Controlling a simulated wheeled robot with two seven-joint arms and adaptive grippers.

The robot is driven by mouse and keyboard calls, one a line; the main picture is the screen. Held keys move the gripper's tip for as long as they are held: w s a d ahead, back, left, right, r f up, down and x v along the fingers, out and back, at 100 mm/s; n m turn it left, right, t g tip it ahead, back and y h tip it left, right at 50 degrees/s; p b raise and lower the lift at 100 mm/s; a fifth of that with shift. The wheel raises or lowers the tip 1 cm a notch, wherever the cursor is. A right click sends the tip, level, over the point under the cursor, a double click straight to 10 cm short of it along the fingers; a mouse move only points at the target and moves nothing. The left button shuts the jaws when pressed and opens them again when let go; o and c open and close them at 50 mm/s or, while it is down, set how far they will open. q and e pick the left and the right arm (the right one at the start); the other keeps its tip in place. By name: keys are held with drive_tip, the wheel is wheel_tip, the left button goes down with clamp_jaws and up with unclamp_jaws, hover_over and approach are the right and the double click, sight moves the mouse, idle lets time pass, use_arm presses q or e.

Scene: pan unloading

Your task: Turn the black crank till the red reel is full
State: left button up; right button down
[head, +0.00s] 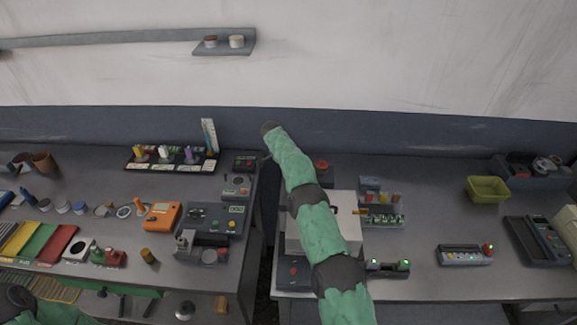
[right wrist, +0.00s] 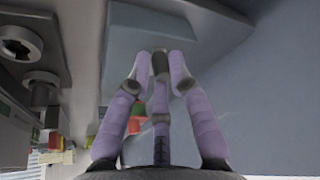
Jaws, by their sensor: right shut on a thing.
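My right gripper (right wrist: 160,60) is shut in the right wrist view, its purple fingers drawn together around a small dark piece (right wrist: 160,64). I cannot tell whether this piece is the black crank's handle. In the head view my green right arm reaches up over the gap between the benches, and its far end covers what the fingers hold. Only a bit of my left arm shows at the bottom left, without its gripper. I cannot make out the red reel for certain. A small dark block with a red top (head: 321,167) stands just right of my right arm.
A white box (head: 340,215) stands under my right arm. An orange meter (head: 161,216) and several small devices crowd the left bench. A yellow-green bin (head: 487,189) stands on the right bench. Bare bench top (head: 420,200) lies left of it. A wall shelf (head: 225,48) is above.

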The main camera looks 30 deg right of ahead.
drive_tip(key=shift+w+d+r, duration=0.1)
drive_tip(key=shift+r, duration=0.05)
idle(0.3)
drive_tip(key=c, duration=1.2)
unclamp_jaws()
drive_tip(key=v, duration=1.2)
